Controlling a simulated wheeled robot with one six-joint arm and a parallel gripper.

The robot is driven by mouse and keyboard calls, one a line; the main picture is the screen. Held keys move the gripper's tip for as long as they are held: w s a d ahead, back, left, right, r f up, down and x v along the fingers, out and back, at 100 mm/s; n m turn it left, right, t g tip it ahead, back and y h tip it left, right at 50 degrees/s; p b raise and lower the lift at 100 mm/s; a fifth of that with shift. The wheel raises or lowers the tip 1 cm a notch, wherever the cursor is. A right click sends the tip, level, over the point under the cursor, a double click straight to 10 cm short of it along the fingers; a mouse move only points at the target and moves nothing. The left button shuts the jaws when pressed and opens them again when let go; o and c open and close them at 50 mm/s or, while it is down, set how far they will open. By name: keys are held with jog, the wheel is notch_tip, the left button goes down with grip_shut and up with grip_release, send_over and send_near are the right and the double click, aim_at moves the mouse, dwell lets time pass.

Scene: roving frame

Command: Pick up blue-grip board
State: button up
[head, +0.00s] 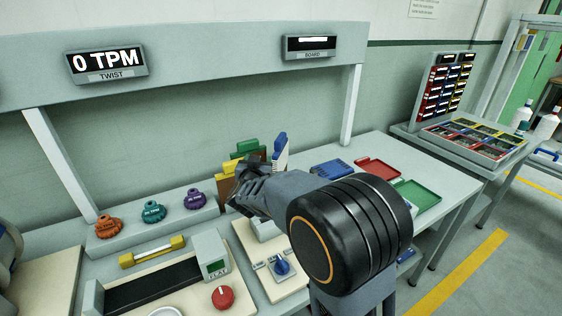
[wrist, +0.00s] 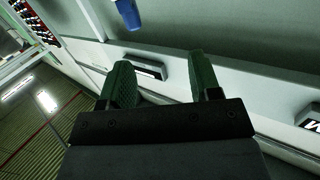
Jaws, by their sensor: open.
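The blue-grip board (head: 280,147) stands upright at the back of the bench, its blue grip on top and a pale panel below. It is right of boards with a green grip (head: 247,147) and a yellow grip (head: 229,171). My gripper (head: 246,186) is in front of this group, and my arm hides the lower part of the boards. In the wrist view my gripper (wrist: 163,78) is open, with nothing between its fingers. A blue piece (wrist: 128,14), probably the blue grip, shows at the top edge there, apart from the fingers.
Blue (head: 332,169), red (head: 378,170) and green (head: 417,195) trays lie to the right on the bench. Orange, teal and purple knobs (head: 153,211) sit on a ledge at left. A dial panel (head: 283,270) is below my arm. An overhead beam (head: 215,55) spans the bench.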

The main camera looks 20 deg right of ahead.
aim_at(277, 144)
jog(key=w+d+h, duration=0.1)
jog(key=w+d, duration=0.1)
jog(key=w+d+m+h, duration=0.1)
jog(key=w+d, duration=0.1)
jog(key=w+d+m+g+h+p, duration=0.1)
jog(key=w+d, duration=0.1)
jog(key=shift+d+f+h, duration=0.25)
jog(key=shift+d+h, duration=0.05)
jog(key=shift+d, duration=0.1)
jog(key=shift+p+x, duration=0.95)
jog(key=shift+x, duration=2.25)
jog(key=shift+s+f, duration=0.1)
jog(key=shift+c, duration=0.2)
grip_shut()
